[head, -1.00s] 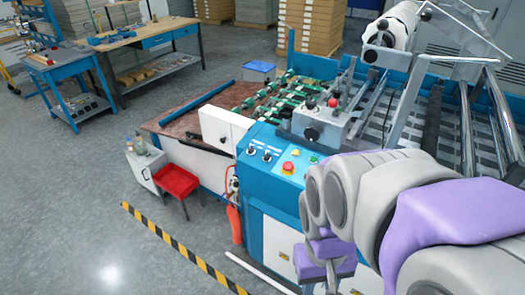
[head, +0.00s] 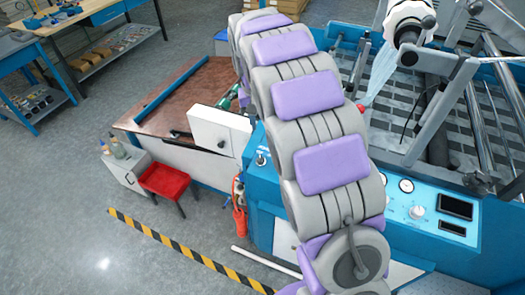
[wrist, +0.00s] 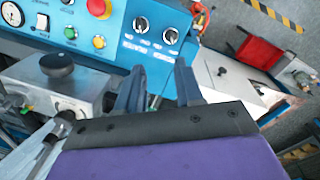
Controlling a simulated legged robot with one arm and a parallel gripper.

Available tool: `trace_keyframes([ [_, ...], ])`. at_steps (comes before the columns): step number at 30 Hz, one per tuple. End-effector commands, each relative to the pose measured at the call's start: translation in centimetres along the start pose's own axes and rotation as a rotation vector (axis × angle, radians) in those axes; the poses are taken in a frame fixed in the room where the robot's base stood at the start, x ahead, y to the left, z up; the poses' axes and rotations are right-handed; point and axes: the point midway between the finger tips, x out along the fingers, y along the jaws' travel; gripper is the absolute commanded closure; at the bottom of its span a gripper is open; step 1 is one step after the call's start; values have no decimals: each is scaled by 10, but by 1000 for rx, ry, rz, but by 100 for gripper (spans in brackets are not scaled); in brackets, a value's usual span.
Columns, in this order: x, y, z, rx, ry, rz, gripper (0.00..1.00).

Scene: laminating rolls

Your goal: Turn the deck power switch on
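Two black rotary switches sit side by side on the blue control panel, the first switch (wrist: 141,24) and the second switch (wrist: 171,36), with small white labels below. The labels are too small to read, so I cannot tell which is the deck power switch. In the head view one switch (head: 261,159) shows at the left of my arm; the rest of that panel part is hidden. My gripper (wrist: 158,76) has two blue-grey fingers apart with nothing between them. In the wrist view its fingertips appear just below the switches, apparently not touching them. The head view hides my gripper behind my arm.
A red emergency button (wrist: 99,7), a green button (wrist: 99,42) and a gauge (wrist: 12,14) are on the panel. A grey block with a black knob (wrist: 57,66) stands close by. A white box (head: 219,130) and a red stool (head: 165,181) are at the left.

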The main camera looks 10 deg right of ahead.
Motion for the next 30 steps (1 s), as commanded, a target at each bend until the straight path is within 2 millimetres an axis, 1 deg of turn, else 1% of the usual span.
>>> trace_keyframes([
  [1, 1, -7, -8, -5, 2, 4, 64],
  [5, 3, -16, -18, -6, 10, 6, 64],
  [8, 9, -17, -20, -5, 9, 5, 64],
  [11, 20, -13, -20, -5, 5, 3, 64],
  [18, 66, -6, -21, -4, 3, -3, 64],
  [30, 142, -15, -21, -4, 6, 5, 64],
])
